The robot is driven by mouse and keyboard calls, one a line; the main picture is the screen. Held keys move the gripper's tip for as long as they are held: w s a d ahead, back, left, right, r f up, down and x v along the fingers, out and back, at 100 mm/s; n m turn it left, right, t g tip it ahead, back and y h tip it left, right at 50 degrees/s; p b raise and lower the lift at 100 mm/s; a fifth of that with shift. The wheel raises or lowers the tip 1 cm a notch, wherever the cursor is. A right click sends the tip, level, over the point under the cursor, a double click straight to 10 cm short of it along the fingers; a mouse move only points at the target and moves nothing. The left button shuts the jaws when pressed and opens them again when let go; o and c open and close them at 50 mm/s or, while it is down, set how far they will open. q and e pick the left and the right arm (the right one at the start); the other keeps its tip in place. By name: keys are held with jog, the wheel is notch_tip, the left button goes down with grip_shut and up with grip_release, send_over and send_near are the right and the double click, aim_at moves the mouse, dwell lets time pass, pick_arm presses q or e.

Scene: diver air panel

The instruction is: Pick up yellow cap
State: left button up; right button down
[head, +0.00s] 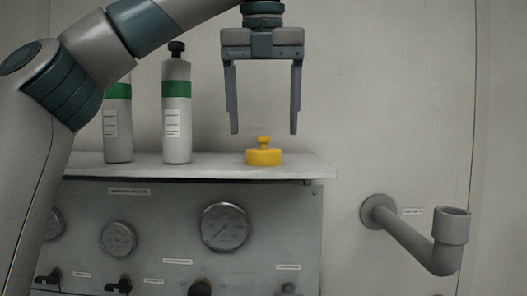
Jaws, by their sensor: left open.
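The yellow cap (264,156) sits upright on the white shelf top (215,172), near its right end. It has a wide round base and a small knob on top. My left gripper (264,131) points straight down above the cap. It is open and empty, with one finger to each side of the knob in the picture and the fingertips slightly higher than the knob. It appears apart from the cap. My right gripper is not in view.
A gauge panel (275,210) is below the shelf. A grey elbow pipe (415,240) juts from the wall at right.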

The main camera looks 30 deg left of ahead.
aim_at(263, 149)
pick_arm(q)
jog(key=shift+s, duration=0.1)
jog(key=shift+w+x, duration=0.1)
jog(key=shift+x, duration=1.2)
jog(key=shift+w+x, duration=0.15)
jog(key=shift+x, duration=1.15)
jog(key=shift+a+r, duration=0.1)
jog(key=shift+a, duration=0.05)
jog(key=shift+s, duration=0.1)
jog(key=c, duration=1.1)
